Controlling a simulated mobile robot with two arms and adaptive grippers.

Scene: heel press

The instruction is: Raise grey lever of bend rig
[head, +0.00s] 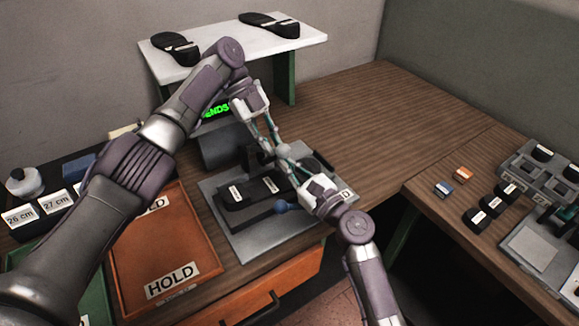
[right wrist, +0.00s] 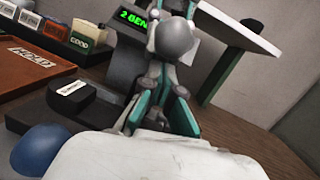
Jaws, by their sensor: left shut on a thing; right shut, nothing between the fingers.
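The grey lever shows as a round grey knob in the right wrist view (right wrist: 170,40), standing up behind the sole. My left gripper (head: 266,146) reaches down from above and is shut on this knob; the arm and fingers hide much of the lever. My right gripper (head: 287,160) is shut and empty, its tips close to the knob; in the right wrist view (right wrist: 165,85) they overlap the area just below it. I cannot tell whether they touch.
A blue knob (head: 282,207) is at the plate's front, below my right gripper. A green-lit display (head: 215,110) stands behind. A white shelf (head: 225,50) holds two soles. An orange HOLD tray (head: 205,240) is left. The bench at back right (head: 380,110) is clear.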

